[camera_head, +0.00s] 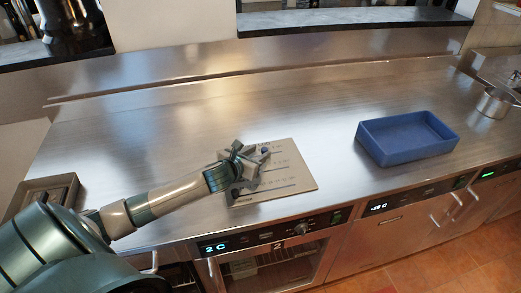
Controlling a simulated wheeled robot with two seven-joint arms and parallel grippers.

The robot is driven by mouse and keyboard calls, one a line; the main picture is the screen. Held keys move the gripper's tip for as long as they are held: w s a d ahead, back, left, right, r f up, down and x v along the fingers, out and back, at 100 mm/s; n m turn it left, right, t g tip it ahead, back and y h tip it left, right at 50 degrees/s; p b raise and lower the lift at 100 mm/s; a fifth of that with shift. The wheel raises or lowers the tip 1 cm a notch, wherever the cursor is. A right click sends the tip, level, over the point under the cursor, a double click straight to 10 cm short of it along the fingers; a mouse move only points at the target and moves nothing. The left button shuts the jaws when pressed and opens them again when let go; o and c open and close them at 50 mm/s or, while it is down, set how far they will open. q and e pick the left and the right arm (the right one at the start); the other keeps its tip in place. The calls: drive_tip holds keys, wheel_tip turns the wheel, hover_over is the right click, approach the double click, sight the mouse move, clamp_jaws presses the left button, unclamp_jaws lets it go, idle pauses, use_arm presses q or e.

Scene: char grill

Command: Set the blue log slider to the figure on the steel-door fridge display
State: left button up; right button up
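A flat beige log board (292,176) with printed scale marks and slots lies on the steel counter near its front edge. A small blue slider knob (265,150) shows near the board's upper part, beside my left gripper's fingers. My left gripper (258,158) is over the board and hides much of its left half; I cannot tell whether it is open or touches the knob. The steel-door fridge display (378,208) reads about -18 C. A glass-door unit's display (214,247) reads 2 C. My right gripper is out of view.
A blue open bin (408,137) stands on the counter to the right. A metal pot (494,102) is at the far right, and a tray-like box (45,193) is at the left. The counter behind the board is clear.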

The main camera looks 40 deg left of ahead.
sight(272, 157)
use_arm(q)
drive_tip(key=shift+x, duration=0.95)
clamp_jaws()
drive_tip(key=shift+w+d, duration=0.4)
drive_tip(key=shift+w, duration=0.05)
drive_tip(key=shift+w+d+p, duration=0.3)
drive_tip(key=shift+w+d, duration=0.75)
drive_tip(key=shift+w, duration=0.2)
unclamp_jaws()
